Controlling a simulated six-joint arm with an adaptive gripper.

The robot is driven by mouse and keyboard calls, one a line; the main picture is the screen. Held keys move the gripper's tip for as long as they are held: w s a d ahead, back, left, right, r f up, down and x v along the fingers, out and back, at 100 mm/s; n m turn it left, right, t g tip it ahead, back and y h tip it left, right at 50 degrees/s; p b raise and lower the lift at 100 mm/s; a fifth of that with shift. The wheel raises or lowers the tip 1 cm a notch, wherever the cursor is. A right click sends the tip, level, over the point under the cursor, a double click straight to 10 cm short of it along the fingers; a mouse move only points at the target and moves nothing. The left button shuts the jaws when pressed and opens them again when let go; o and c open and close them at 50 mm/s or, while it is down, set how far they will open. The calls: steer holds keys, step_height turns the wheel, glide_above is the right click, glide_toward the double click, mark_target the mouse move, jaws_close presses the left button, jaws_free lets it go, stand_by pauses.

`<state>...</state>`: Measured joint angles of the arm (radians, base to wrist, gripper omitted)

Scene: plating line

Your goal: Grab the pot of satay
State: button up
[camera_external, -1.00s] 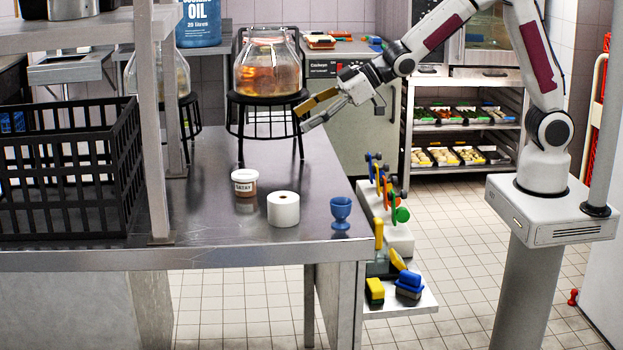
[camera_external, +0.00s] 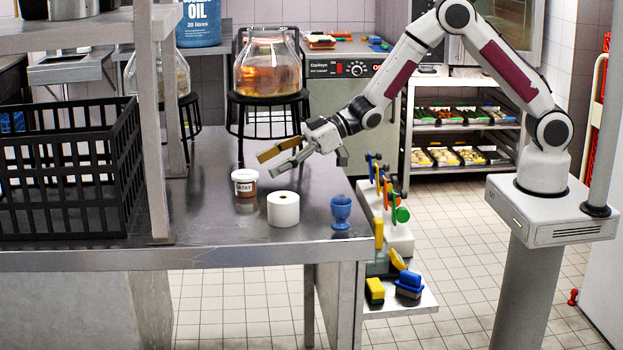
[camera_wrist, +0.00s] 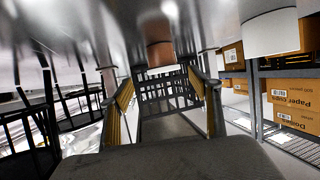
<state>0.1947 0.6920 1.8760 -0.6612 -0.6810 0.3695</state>
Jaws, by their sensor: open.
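The pot of satay (camera_external: 245,183) is a small tub with a white lid, a white label and brown contents. It stands upright on the steel counter (camera_external: 200,215), left of the white roll. My gripper (camera_external: 264,164) is open and empty, above the counter to the upper right of the pot and apart from it. In the wrist view the two fingers (camera_wrist: 164,90) are spread wide. There the brown and white pot (camera_wrist: 158,50) shows at the top middle, beyond the fingertips.
A white roll (camera_external: 283,209) and a blue egg cup (camera_external: 341,213) stand right of the pot. A black crate (camera_external: 65,175) and a shelf post (camera_external: 152,130) are on the left. A glass jar (camera_external: 267,65) sits on a black stand (camera_external: 268,98) behind.

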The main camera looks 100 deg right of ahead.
mark_target(253, 173)
steer(key=shift+w, duration=0.1)
steer(key=shift+x, duration=1.2)
steer(key=shift+a, duration=0.1)
steer(key=shift+a+x, duration=0.15)
steer(key=shift+x, duration=0.65)
steer(key=shift+a+x, duration=0.15)
steer(key=shift+x, duration=1.5)
steer(key=shift+w+r, duration=0.1)
steer(key=shift+r, duration=0.05)
steer(key=c, duration=1.1)
